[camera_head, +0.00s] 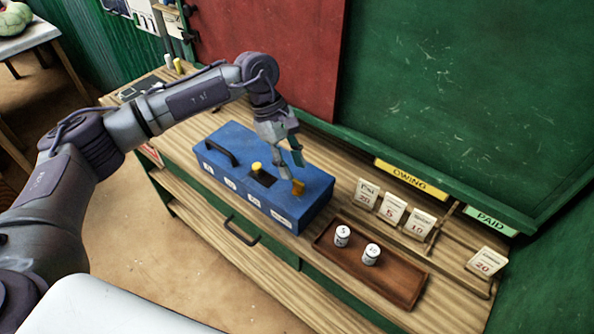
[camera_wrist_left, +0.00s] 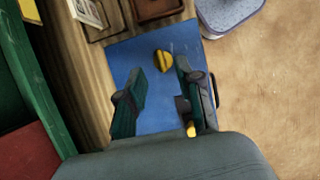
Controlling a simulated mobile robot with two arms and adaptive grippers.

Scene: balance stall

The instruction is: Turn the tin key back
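The blue tin (camera_head: 222,150) stands on the wooden counter, with a black handle on its lid. A yellow key (camera_head: 298,187) stands on the lid near its right end. A second yellow knob (camera_head: 256,167) sits by a dark slot in the lid. My left gripper (camera_head: 290,174) is just above the lid, close to the key. In the left wrist view the open fingers (camera_wrist_left: 158,108) are apart and empty, and the yellow key (camera_wrist_left: 163,61) shows beyond them. The second yellow knob (camera_wrist_left: 191,129) is partly hidden by a finger. My right gripper is not in view.
A brown tray (camera_head: 398,284) with two white weights (camera_head: 342,235) lies right of the tin. Several price cards (camera_head: 392,210) stand behind it, under yellow OWING (camera_head: 403,179) and green PAID (camera_head: 490,220) labels. A drawer handle (camera_head: 240,232) juts from the counter front.

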